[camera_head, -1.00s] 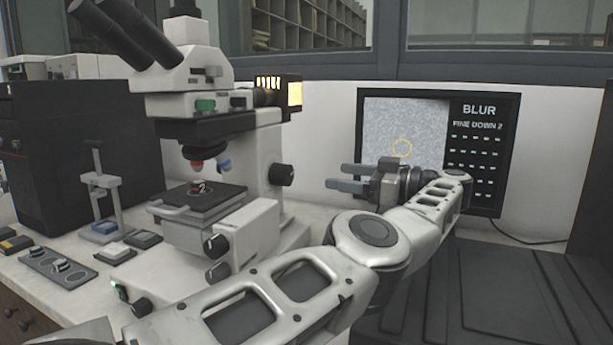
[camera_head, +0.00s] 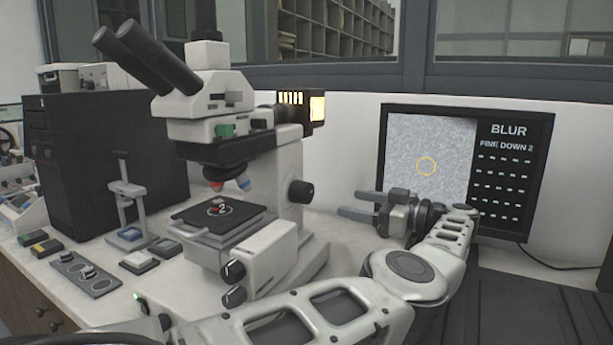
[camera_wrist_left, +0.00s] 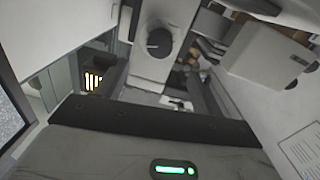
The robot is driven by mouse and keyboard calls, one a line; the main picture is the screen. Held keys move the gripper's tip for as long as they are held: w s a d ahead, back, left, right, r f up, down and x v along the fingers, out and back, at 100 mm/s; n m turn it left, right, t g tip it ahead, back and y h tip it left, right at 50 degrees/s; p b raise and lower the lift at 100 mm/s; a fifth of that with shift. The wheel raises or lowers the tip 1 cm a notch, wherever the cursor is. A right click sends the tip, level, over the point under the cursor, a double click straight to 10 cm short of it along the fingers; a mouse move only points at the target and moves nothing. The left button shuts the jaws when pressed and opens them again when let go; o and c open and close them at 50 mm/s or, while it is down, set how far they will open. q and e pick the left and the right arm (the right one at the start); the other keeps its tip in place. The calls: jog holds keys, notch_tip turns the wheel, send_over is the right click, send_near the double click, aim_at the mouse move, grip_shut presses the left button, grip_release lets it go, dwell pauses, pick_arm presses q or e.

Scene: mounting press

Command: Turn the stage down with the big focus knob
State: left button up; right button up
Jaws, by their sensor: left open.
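The microscope (camera_head: 270,170) stands on the white bench, with a large round black knob (camera_head: 300,191) on the side of its column. That knob also shows in the left wrist view (camera_wrist_left: 159,42). Two smaller black knobs (camera_head: 234,283) sit lower on the front block. The dark flat stage (camera_head: 240,222) holds a small round sample marked 2, below the objectives. My left gripper (camera_head: 345,203) is open and empty, to the right of the column knob and apart from it. My right gripper is not in view.
A monitor (camera_head: 515,185) behind my left arm reads BLUR and FINE DOWN 2 beside a grey speckled picture. A black box (camera_head: 100,150), a small press stand (camera_head: 130,205) and small trays are at the left.

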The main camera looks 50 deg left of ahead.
aim_at(309, 195)
pick_arm(q)
jog(key=p+x, duration=0.2)
jog(key=x, duration=1)
jog(key=shift+s+a+f+p, duration=0.1)
jog(key=shift+s+a+p, duration=0.05)
jog(key=shift+a+p, duration=0.25)
jog(key=c, duration=1)
